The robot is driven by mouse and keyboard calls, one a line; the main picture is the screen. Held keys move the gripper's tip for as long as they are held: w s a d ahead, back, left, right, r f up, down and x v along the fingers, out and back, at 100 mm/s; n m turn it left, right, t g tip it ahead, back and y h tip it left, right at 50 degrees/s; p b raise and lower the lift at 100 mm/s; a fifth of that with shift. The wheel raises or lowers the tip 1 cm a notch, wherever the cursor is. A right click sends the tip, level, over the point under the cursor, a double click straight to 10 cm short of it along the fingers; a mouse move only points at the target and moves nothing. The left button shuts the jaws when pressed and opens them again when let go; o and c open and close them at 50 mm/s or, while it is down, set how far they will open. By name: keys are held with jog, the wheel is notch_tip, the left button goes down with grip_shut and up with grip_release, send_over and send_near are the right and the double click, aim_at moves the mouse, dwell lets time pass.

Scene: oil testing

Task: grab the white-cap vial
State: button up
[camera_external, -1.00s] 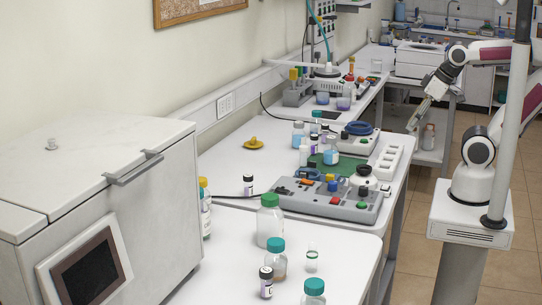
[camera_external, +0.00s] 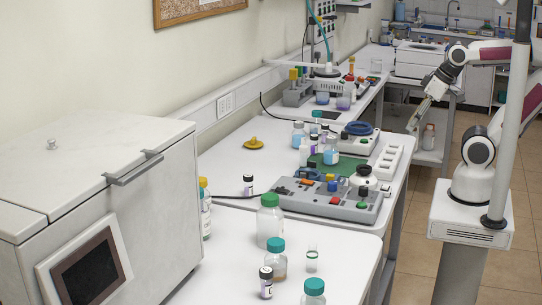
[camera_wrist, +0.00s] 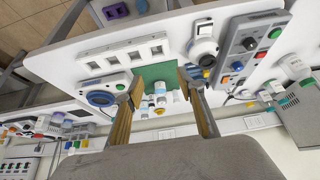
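A small vial with a pale cap and green band (camera_external: 312,258) stands near the front of the near table in the external view. A slim white vial (camera_external: 304,156) stands among bottles beside the green mat (camera_external: 325,160); its cap is hard to make out. In the wrist view, several small vials and bottles (camera_wrist: 160,88) stand by the green mat (camera_wrist: 156,72), between and beyond my fingers; I cannot tell which has the white cap. My gripper (camera_external: 412,127) hangs right of the table, high and apart from all vials. Its fingers (camera_wrist: 161,78) are spread and empty.
A grey device with coloured buttons (camera_external: 330,198) and a white slotted rack (camera_external: 388,161) lie on the table's right side. A teal-capped bottle (camera_external: 278,258) and dark-capped vial (camera_external: 266,282) stand in front. A large white box (camera_external: 110,195) blocks the left.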

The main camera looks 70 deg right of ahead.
jog(key=shift+w, duration=0.1)
jog(key=m+t+h, duration=0.1)
jog(key=m+t, duration=0.1)
jog(key=t, duration=0.5)
send_near(305, 147)
jog(key=w, duration=0.2)
jog(key=shift+w+f+t+h, duration=0.15)
jog(key=shift+f+h, duration=0.2)
jog(key=shift+f, duration=0.15)
jog(key=shift+w+f+t+h, duration=0.15)
jog(key=shift+f+h, duration=0.2)
jog(key=shift+f, duration=0.1)
jog(key=shift+w, duration=0.1)
jog(key=shift+x, duration=1.2)
jog(key=shift+x, duration=2.5)
